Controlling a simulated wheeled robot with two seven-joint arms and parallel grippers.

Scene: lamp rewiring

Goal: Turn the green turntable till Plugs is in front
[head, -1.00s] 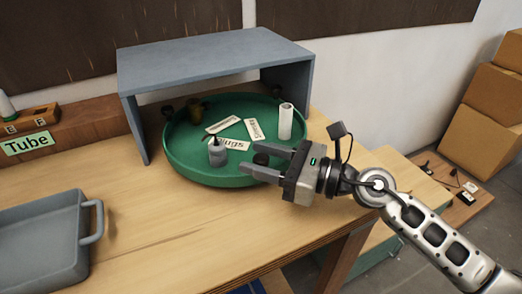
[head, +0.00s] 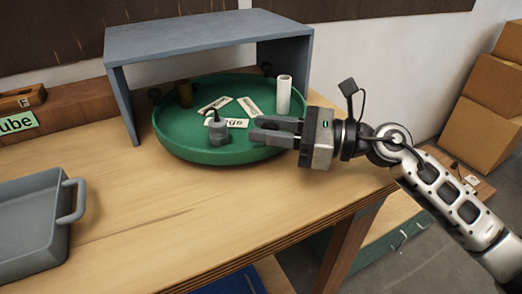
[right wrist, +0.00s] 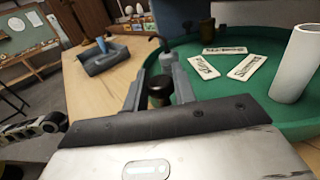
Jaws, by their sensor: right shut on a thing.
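The green turntable (head: 178,142) stands on the bench, partly under a grey shelf. It carries three white label cards; the front card (head: 236,123), ending in "gs", is partly hidden by a small grey object with a black top (head: 218,131). A white cylinder (head: 284,95) stands at its right and an olive-brown cup (head: 185,94) at its back left. My right gripper (head: 256,130) is at the turntable's front right. In the right wrist view its fingers are shut on a dark knob (right wrist: 160,88), which the fingers hide in the head view. My left gripper is not in view.
The grey shelf (head: 200,36) covers the turntable's back, its legs close to either side. A grey tray (head: 30,220) with a handle sits at the left. The bench front (head: 190,220) is clear. Cardboard boxes (head: 485,100) are stacked at the right.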

